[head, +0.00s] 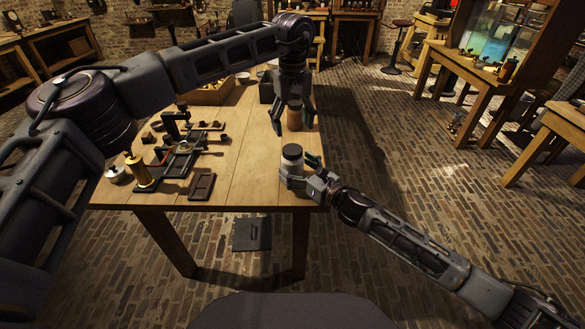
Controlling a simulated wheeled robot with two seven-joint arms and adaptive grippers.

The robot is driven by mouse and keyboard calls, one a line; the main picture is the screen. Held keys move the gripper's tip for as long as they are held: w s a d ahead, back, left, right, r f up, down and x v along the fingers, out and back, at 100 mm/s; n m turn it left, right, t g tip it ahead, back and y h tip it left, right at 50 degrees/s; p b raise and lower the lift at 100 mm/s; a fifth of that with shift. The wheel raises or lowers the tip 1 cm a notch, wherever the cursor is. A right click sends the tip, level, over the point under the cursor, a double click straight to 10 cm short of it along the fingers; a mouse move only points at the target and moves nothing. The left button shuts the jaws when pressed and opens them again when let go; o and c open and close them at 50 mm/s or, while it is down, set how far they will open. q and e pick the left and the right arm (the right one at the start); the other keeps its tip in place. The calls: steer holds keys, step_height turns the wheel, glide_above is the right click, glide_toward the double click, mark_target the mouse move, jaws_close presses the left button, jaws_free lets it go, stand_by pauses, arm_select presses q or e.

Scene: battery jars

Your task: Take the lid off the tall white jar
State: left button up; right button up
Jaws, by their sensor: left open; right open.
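The tall white jar (291,166) stands upright near the front right corner of the wooden table. Its dark lid (292,150) is on top. My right gripper (300,172) is open at the jar's lower part, with one finger in front and the other behind to the right; whether they touch it cannot be told. My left gripper (294,124) points down, open, above and beyond the lid and apart from it in the picture. A brown jar (295,116) shows between the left fingers, apparently farther back.
The wooden table (240,185) also holds a dark metal apparatus (182,150), a brass cylinder (139,170), a small dark tray (202,185) and a small pale pot (116,174) on the left. A wooden box (207,95) and dark container stand at the back. Bare tabletop lies left of the jar.

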steer(key=shift+x, duration=0.8)
steer(key=c, duration=1.9)
arm_select(q)
steer(key=shift+s+d+f, duration=0.15)
steer(key=shift+s+f, duration=0.1)
steer(key=shift+f, duration=0.6)
arm_select(e)
jaws_close()
arm_select(q)
steer(key=shift+s+d+f+g+h, duration=0.2)
steer(key=shift+d+f+g+h, duration=0.1)
steer(key=shift+d, duration=0.25)
steer(key=shift+d+r, duration=0.15)
steer(key=shift+r, duration=0.05)
steer(key=m, duration=0.1)
steer(key=r+m, duration=0.1)
steer(key=m, duration=0.1)
steer(key=shift+w+a+r, duration=0.2)
steer(key=shift+w+r, duration=0.1)
steer(key=m, duration=0.1)
steer(key=a+m, duration=0.1)
steer(key=m, duration=0.1)
steer(key=shift+w+r, duration=0.15)
steer(key=shift+a+m, duration=0.15)
steer(key=shift+m, duration=1.45)
